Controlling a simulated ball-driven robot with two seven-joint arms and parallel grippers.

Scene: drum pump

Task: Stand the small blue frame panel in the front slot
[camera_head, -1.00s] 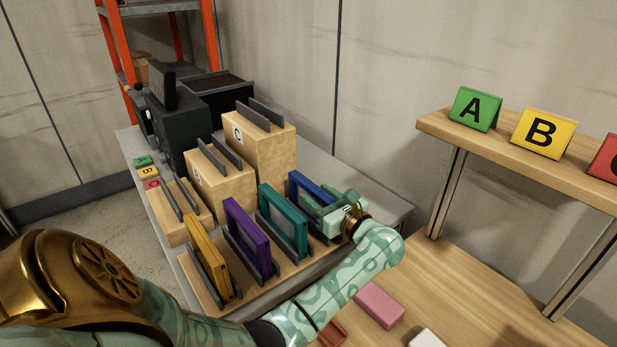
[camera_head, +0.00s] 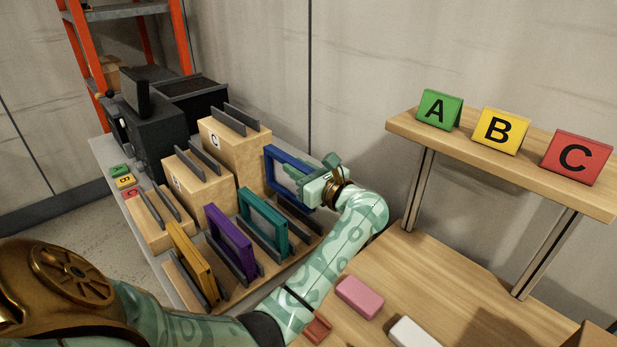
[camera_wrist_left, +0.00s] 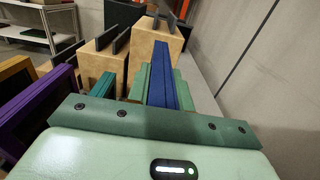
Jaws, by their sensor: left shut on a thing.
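The blue frame panel (camera_head: 286,157) is upright and clear of the rack's rails. My left gripper (camera_head: 316,181) is shut on its right side, and the fingers hide part of that side. In the left wrist view the blue panel (camera_wrist_left: 162,75) stands edge-on between the green fingers. Three wooden blocks of rising height with paired dark rails stand left of it: a low block (camera_head: 152,237), a middle block (camera_head: 200,192) and a tall block (camera_head: 229,152). Their slots look empty. My right gripper is not in view.
The rack holds yellow (camera_head: 189,262), purple (camera_head: 229,242) and teal (camera_head: 262,222) frames, with empty rails (camera_head: 300,212) at its right end. A black machine (camera_head: 155,140) stands behind. A shelf (camera_head: 480,155) carries A, B and C signs. Pink (camera_head: 360,297) and white blocks lie on the wooden table.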

